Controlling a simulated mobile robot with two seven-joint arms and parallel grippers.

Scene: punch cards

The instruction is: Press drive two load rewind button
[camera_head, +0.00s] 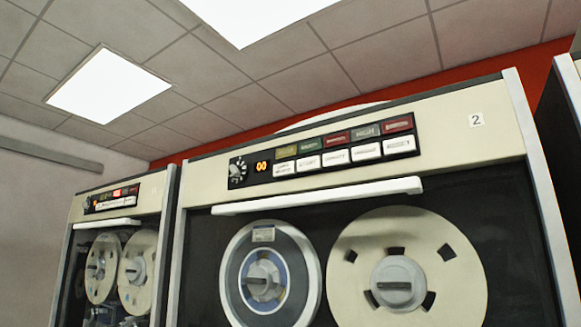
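The tape drive marked "2" (477,119) fills the middle and right of the head view. It has a cream top and a dark reel bay. Its black control panel (250,184) sits on the upper front, with a row of coloured lights above a row of white push buttons. The leftmost white button (284,168) has a two-line label that looks like load rewind, but the print is too small to read surely. A dial (237,172) and an orange "00" display (262,166) are to its left. Neither of my grippers is in view.
A white horizontal bar (320,196) runs below the panel, above two tape reels, a blue-and-white one (269,283) and a cream one (455,285). A second tape drive (150,190) stands at left, with a red light lit. Nothing visible blocks the panel.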

